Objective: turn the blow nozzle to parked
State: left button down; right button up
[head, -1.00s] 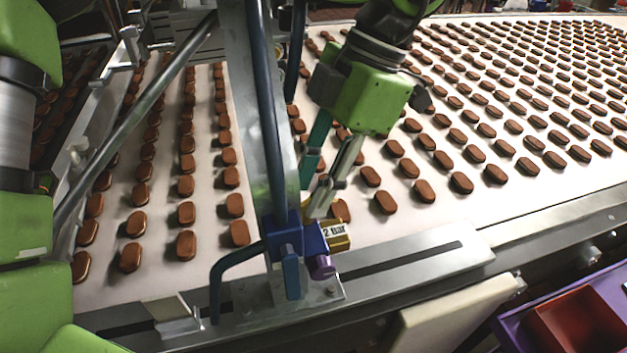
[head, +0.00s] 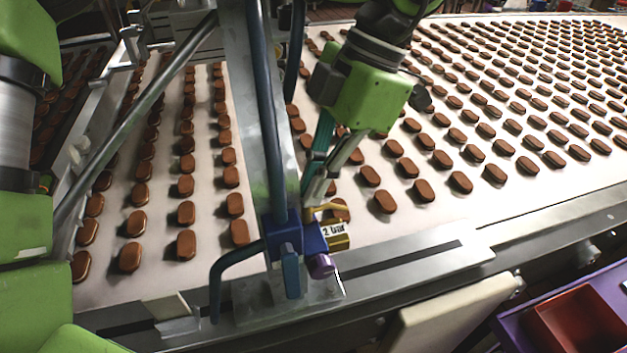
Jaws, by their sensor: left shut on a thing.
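A blue valve block (head: 297,241) stands on the metal rail at the belt's near edge, with a purple knob (head: 321,266) in front. At its upper right is the brass-coloured blow nozzle (head: 325,207), beside a brass piece labelled "2 bar" (head: 337,235). My left gripper (head: 313,193) reaches down from the upper right. Its fingers are close together at the nozzle, shut on it. The fingertips partly hide the nozzle, so its exact angle is hard to tell. My right gripper is not in view.
A metal post (head: 243,110) and dark blue hoses (head: 266,120) rise close to the left of my gripper. A red bin (head: 577,320) sits at the lower right.

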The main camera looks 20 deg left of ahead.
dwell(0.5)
pick_arm(q)
jog(key=c, duration=2)
grip_release()
jog(key=shift+c, duration=0.2)
jog(key=v, duration=1.2)
jog(key=shift+w, duration=0.1)
